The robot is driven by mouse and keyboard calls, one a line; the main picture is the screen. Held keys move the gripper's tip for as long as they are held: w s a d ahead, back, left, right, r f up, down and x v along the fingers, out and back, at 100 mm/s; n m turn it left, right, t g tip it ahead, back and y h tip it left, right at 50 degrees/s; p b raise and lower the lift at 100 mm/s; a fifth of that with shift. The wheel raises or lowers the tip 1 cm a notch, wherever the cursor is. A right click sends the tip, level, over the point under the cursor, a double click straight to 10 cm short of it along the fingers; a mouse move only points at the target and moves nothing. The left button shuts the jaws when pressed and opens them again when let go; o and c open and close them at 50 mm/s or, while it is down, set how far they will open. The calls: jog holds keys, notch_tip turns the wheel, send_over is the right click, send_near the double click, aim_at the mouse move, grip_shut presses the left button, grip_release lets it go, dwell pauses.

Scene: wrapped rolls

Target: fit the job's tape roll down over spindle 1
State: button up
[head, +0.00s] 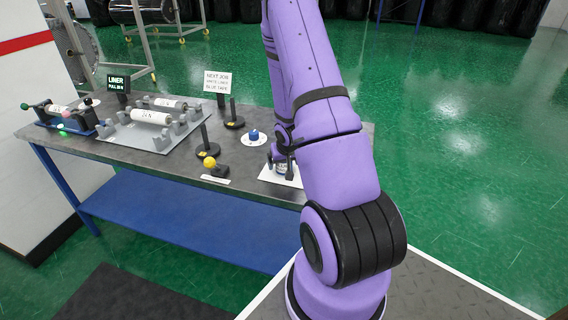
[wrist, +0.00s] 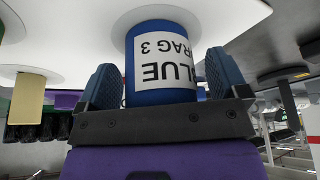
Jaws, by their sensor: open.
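Two black upright spindles on round bases stand left of these, one nearer (head: 206,141) and one farther (head: 233,112). Their tags are too small to read.
A sign (head: 217,82) reads "NEXT JOB", white liner, blue tape. A yellow knob (head: 210,162) is at the table's front edge. White rolls lie in cradles on a grey plate (head: 124,137) at left. A yellow roll (wrist: 27,102) shows in the wrist view.

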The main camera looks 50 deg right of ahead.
jog(key=shift+c, duration=0.3)
jog(key=c, duration=1)
jog(key=shift+c, duration=0.2)
